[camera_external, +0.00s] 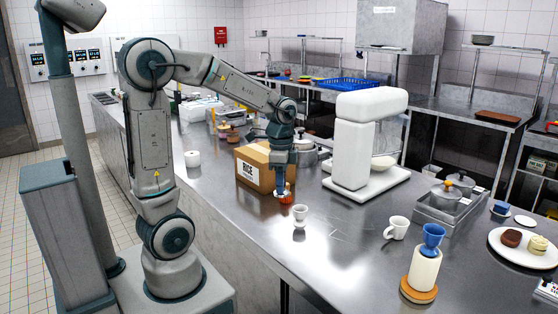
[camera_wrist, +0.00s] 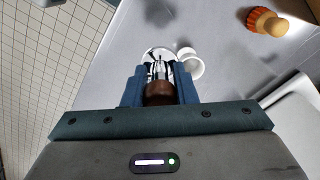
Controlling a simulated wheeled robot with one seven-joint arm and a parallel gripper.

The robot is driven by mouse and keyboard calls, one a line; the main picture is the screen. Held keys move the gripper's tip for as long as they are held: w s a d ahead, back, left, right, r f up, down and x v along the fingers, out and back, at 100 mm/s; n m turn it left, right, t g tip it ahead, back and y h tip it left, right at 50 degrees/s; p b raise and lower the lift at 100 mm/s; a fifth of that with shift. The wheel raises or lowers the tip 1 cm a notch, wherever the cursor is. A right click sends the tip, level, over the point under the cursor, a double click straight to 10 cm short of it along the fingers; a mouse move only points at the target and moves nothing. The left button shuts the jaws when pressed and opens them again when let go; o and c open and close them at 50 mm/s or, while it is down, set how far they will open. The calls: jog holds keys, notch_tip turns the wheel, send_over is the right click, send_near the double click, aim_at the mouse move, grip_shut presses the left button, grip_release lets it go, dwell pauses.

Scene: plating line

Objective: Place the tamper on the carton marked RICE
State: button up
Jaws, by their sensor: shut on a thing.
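My gripper (camera_external: 283,190) is shut on the tamper, above the steel counter just right of the RICE carton. In the wrist view, the tamper (camera_wrist: 159,92) shows a dark brown handle and a shiny metal part between the blue fingers of my gripper (camera_wrist: 160,78). I cannot make out the tamper clearly in the external view. The brown carton (camera_external: 262,167) stands upright on the counter with a white label reading RICE. My wrist and gripper hide part of its right side. I cannot see the carton in the wrist view.
A white cup (camera_external: 300,213) stands just right of my gripper. A white mixer (camera_external: 352,150) stands right of the carton. The counter front is mostly clear.

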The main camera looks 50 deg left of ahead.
jog(key=w+a+r+n+p, duration=0.25)
jog(key=w+a+r, duration=0.35)
jog(key=w+a, duration=0.3)
jog(key=w+a+r+n+p, duration=0.1)
jog(key=w+a+r+n, duration=0.5)
jog(key=a, duration=0.5)
jog(key=m+p, duration=0.2)
jog(key=p, duration=0.1)
send_over(264, 151)
notch_tip(264, 151, down, 8)
jog(key=shift+w+r, duration=0.1)
jog(key=shift+r, duration=0.1)
jog(key=shift+f+p, duration=0.4)
jog(key=shift+f, duration=1.65)
jog(key=shift+f, duration=0.1)
jog(key=shift+f, duration=0.15)
jog(key=o, duration=1)
